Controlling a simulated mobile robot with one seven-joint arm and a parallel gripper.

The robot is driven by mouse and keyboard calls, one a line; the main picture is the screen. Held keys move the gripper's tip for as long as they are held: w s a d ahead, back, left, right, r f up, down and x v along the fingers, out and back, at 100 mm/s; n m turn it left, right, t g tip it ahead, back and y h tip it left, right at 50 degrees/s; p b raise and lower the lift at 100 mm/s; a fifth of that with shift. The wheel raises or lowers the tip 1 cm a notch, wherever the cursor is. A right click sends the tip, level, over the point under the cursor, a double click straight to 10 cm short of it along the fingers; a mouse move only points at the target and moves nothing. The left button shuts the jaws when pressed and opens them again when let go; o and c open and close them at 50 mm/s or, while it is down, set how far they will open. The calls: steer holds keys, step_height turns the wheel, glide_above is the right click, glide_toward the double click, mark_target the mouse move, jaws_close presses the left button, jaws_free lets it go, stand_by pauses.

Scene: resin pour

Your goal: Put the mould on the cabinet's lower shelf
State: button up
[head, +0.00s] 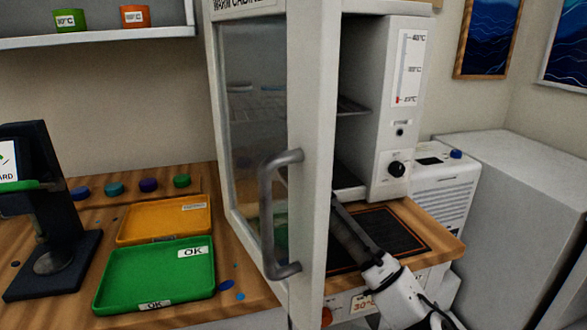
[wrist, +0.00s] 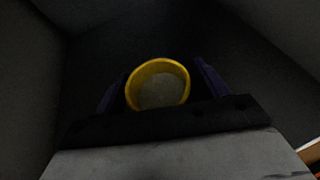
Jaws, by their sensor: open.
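The mould (wrist: 158,88), round with a yellow rim and greyish inside, sits in a dark space in the wrist view. My gripper (wrist: 161,70) is open, with one purple finger on each side of it. I cannot tell whether the fingers touch it. The warm cabinet (head: 383,150) stands in the head view with its glass door (head: 314,150) swung open toward me. My arm reaches into the lower part of the cabinet, behind the door. The door hides my gripper and the mould in the head view. A wire shelf (head: 352,106) shows higher up inside.
The door's handle (head: 268,215) sticks out left of my arm. A dark mat (head: 375,238) lies on the wooden bench before the cabinet. A green tray (head: 155,275) and an orange tray (head: 165,220) lie left of the door. A white unit (head: 442,185) stands right.

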steer(key=shift+s+r, duration=0.1)
steer(key=shift+r, duration=0.2)
steer(key=b+v, duration=0.1)
steer(key=v, duration=1)
steer(key=shift+s+r, duration=0.2)
steer(key=shift+s, duration=0.15)
